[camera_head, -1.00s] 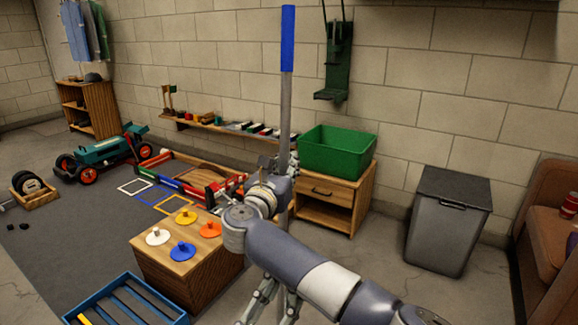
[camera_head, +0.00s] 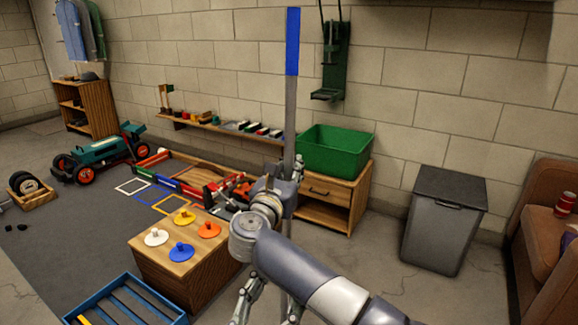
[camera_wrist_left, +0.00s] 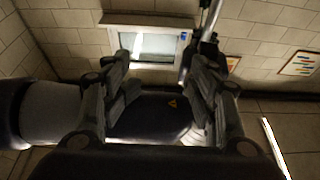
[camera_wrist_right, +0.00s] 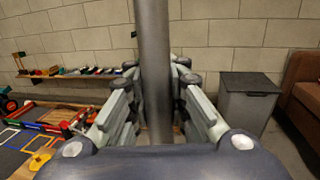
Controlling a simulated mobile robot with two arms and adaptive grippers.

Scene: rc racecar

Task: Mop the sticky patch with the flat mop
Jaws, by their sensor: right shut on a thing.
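The flat mop shows as a tall grey pole with a blue top (camera_head: 292,42), standing nearly upright in the head view. My right gripper (camera_head: 285,178) is shut around the pole. In the right wrist view the grey pole (camera_wrist_right: 153,70) passes between the fingers of my right gripper (camera_wrist_right: 153,85). The mop's head is out of sight below. My left gripper (camera_wrist_left: 163,75) shows in the left wrist view with its fingers apart and nothing clear between them. Finger parts also show at the bottom of the head view. I cannot make out the sticky patch in any view.
A wooden block (camera_head: 170,263) with coloured discs stands left of my right arm, near a blue slatted crate (camera_head: 150,290). A green bin (camera_head: 336,150) sits on a cabinet (camera_head: 325,217) behind the pole. A grey trash bin (camera_head: 436,230) stands right. Bare floor lies between cabinet and trash bin.

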